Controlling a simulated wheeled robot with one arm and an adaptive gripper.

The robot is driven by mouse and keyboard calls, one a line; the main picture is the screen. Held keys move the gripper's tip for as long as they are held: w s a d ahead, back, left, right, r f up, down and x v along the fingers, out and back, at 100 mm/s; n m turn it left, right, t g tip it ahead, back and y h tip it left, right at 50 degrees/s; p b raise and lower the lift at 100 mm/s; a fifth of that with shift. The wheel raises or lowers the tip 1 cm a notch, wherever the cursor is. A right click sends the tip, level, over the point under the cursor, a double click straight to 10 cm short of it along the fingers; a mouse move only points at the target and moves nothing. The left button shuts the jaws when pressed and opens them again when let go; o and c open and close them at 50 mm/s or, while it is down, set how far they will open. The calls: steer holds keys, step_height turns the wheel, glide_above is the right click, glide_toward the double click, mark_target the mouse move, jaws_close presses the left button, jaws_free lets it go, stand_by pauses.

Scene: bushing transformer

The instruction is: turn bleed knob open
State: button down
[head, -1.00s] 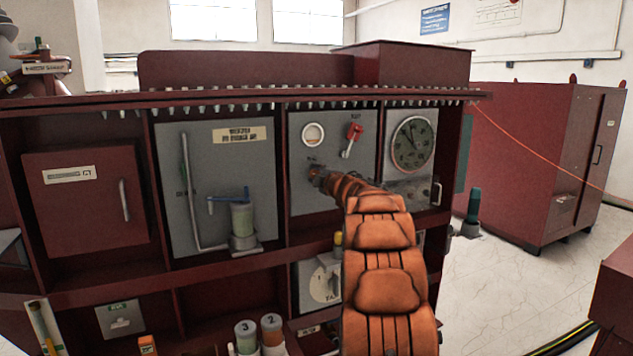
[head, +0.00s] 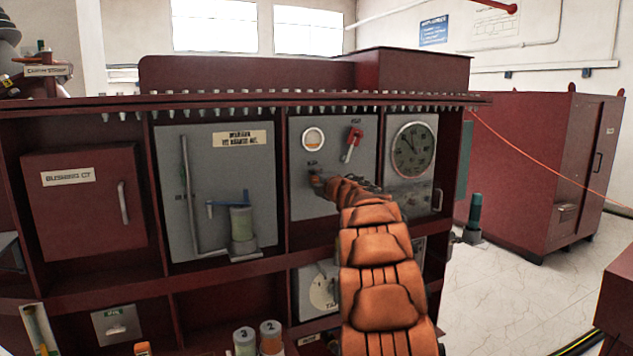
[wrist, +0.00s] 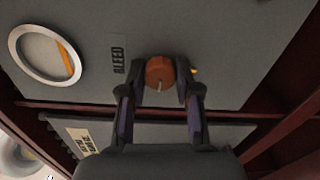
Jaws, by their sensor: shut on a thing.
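The bleed knob (wrist: 160,73) is a round brown-orange knob with a small light line on its face. It sits on a grey panel beside a label reading BLEED (wrist: 118,54). My gripper (wrist: 161,85) is shut on the knob in the wrist view, with one dark finger on each side. In the head view my gripper (head: 317,181) is at the grey panel (head: 302,201), below the round gauge, and the knob itself is hard to make out there. A small yellow mark (wrist: 194,71) shows beside the right finger.
A round sight gauge (head: 313,139) and a red lever (head: 351,144) are above my gripper on the same panel. A dial gauge (head: 414,149) is to the right. A sampling panel with a jar (head: 242,223) is to the left. Cabinet frame edges surround the panel.

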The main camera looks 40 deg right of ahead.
steer(key=c, duration=0.8)
jaws_free()
steer(key=v, duration=1.2)
